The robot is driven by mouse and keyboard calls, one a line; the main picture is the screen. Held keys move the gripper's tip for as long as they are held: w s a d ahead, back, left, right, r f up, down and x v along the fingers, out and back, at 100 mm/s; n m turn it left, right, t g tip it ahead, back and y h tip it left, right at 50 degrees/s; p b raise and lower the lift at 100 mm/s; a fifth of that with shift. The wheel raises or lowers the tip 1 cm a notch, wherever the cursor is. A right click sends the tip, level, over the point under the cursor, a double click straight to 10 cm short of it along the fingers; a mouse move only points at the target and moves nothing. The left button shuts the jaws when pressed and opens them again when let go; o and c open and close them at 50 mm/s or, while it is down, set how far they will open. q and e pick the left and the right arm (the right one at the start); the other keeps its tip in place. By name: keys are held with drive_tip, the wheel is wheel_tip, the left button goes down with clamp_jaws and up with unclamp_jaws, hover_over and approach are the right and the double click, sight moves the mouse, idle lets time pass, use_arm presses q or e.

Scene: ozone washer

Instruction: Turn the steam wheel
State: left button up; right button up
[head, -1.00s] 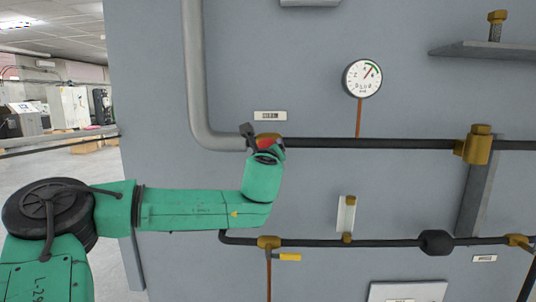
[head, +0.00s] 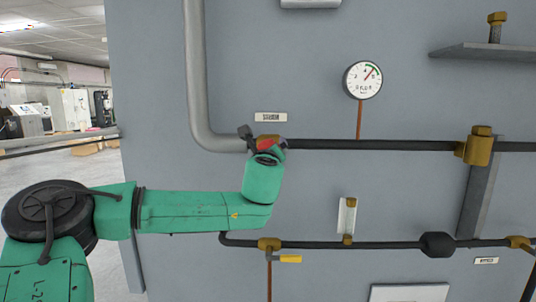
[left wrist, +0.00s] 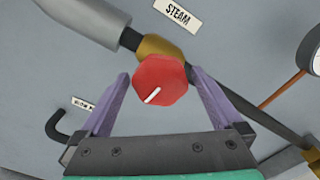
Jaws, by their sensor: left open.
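The steam wheel is a red knob with a white mark (left wrist: 161,80), mounted on a brass fitting of the upper pipe. In the head view a bit of the red wheel (head: 266,144) shows behind my left wrist, under a small label (head: 271,117). In the left wrist view this label (left wrist: 178,14) reads STEAM. My left gripper (left wrist: 160,92) is open, with one purple finger on each side of the wheel. I cannot tell whether the fingers touch it. In the head view my left arm mostly hides the gripper. My right gripper is not in view.
A round gauge (head: 363,79) stands above the dark upper pipe (head: 380,145). A lower pipe (head: 340,243) carries a small valve with a yellow handle (head: 290,259). A shelf (head: 480,49) juts out at the upper right. The wall between the pipes is mostly bare.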

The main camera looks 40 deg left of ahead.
use_arm(q)
drive_tip(key=b+v, duration=0.2)
drive_tip(key=v, duration=1.2)
drive_tip(key=shift+s+d+b, duration=0.2)
drive_tip(key=shift+b, duration=0.1)
